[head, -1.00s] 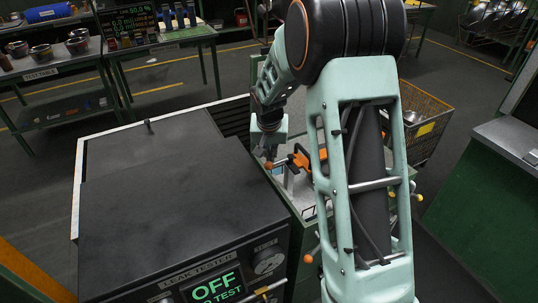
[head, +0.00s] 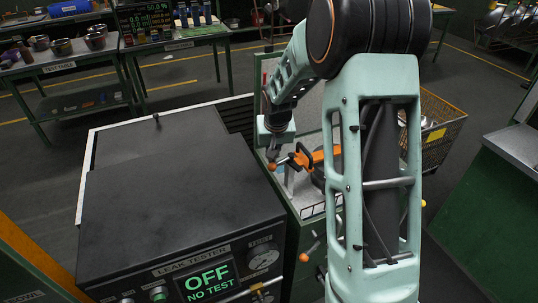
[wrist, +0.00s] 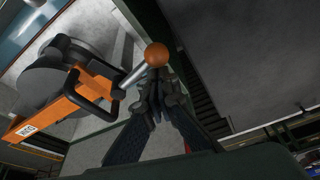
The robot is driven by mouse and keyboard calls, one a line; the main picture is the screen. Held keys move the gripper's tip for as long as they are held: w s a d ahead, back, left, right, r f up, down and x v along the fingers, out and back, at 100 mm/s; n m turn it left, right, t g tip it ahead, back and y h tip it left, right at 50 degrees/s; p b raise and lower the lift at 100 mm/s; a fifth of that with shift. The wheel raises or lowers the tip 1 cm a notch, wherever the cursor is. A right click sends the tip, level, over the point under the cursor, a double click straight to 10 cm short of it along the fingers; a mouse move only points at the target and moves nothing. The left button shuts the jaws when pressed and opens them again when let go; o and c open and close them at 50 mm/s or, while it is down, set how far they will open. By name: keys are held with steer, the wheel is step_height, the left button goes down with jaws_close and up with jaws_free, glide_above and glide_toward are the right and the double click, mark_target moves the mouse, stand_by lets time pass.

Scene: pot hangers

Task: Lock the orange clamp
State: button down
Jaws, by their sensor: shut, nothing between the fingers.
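The orange clamp (head: 322,158) sits on a light-coloured fixture at the middle of the head view, partly hidden by my arm. A metal lever ends in an orange ball knob (head: 271,167) on its left. In the wrist view the clamp's orange body (wrist: 52,106) with black handles lies at left, and the lever reaches right to the ball knob (wrist: 156,54). My gripper (wrist: 158,84) is shut and empty, its fingertips close by the knob and lever end. I cannot tell whether they touch. In the head view my gripper (head: 271,153) is just above the knob.
The dark leak tester (head: 180,200), its screen reading OFF, NO TEST, stands left of the fixture. A wire basket (head: 440,128) is behind my arm at right. The test table (head: 60,66) with pots is at the back left. Open floor lies between.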

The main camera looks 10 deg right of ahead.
steer(key=s+n, duration=0.1)
steer(key=n+y, duration=0.1)
steer(key=shift+s+d+n, duration=0.3)
steer(key=shift+s+d, duration=0.55)
steer(key=shift+s, duration=0.2)
steer(key=shift+s+d+n+g+y+p, duration=0.15)
steer(key=shift+s+d+n+y+p, duration=0.2)
steer(key=shift+d+n, duration=0.6)
steer(key=shift+s+d+n+g+y+p, duration=0.1)
steer(key=shift+s+d+n+y+p, duration=0.2)
steer(key=shift+d+n, duration=0.55)
steer(key=shift+s+d+n+g+y+p, duration=0.15)
steer(key=shift+s+d+n+y+p, duration=0.3)
steer(key=shift+n, duration=0.85)
steer(key=shift+w+d, duration=0.15)
steer(key=shift+d, duration=0.05)
steer(key=b, duration=0.2)
glide_toward(280, 161)
steer(key=v, duration=0.4)
steer(key=shift+s+d, duration=0.2)
steer(key=shift+s, duration=0.15)
